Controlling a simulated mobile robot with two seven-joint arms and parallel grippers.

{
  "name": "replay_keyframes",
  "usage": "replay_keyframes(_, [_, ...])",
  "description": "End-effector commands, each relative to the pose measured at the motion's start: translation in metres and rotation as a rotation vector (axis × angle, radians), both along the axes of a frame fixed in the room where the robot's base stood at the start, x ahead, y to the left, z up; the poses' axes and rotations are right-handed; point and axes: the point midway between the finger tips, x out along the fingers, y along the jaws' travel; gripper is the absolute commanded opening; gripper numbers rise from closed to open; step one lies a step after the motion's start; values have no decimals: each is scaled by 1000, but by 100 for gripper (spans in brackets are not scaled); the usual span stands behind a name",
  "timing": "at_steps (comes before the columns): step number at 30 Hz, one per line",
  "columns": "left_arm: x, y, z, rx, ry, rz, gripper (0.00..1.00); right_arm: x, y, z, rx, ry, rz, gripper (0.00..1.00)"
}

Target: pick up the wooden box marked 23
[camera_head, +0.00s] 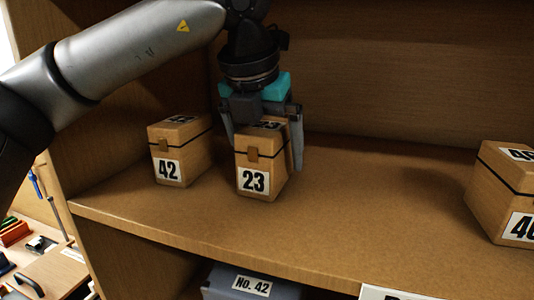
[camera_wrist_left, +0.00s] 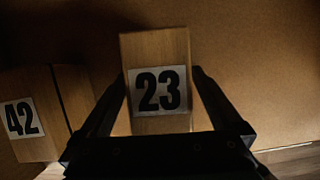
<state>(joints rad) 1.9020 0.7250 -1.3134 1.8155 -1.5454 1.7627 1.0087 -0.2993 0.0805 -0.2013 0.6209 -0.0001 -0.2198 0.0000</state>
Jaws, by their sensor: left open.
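The wooden box marked 23 (camera_head: 254,181) stands upright on the shelf, with a clasp and number label on its front. It also shows in the left wrist view (camera_wrist_left: 158,50), where its top label reads 23. My left gripper (camera_head: 264,150) points down over this box, with one finger on each side of it. The fingers are open and straddle the box; I cannot tell whether either touches it. The gripper's fingers also show in the left wrist view (camera_wrist_left: 158,98). The gripper hides part of the box's top. My right gripper is not in view.
A wooden box marked 42 (camera_head: 180,150) stands close by on the left. Another wooden box (camera_head: 502,195) stands at the far right. The shelf (camera_head: 385,205) is clear between. A grey bin labelled No. 42 (camera_head: 230,290) sits below. The shelf's side wall (camera_head: 120,90) is at the left.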

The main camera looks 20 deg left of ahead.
Motion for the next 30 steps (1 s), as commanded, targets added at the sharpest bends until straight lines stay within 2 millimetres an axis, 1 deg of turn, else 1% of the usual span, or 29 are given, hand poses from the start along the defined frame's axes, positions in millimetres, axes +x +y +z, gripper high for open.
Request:
replay_keyframes(1, [0, 0, 0, 0, 0, 0, 100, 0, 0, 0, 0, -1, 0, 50])
replay_keyframes(2, [0, 0, 0, 0, 0, 0, 97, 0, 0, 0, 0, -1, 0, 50])
replay_keyframes(27, [0, 0, 1, 0, 0, 0, 2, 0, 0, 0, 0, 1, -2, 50])
replay_keyframes(28, [0, 0, 1, 0, 0, 0, 0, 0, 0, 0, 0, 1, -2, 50])
replay_keyframes(30, [0, 0, 1, -1, -2, 0, 0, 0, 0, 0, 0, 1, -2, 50])
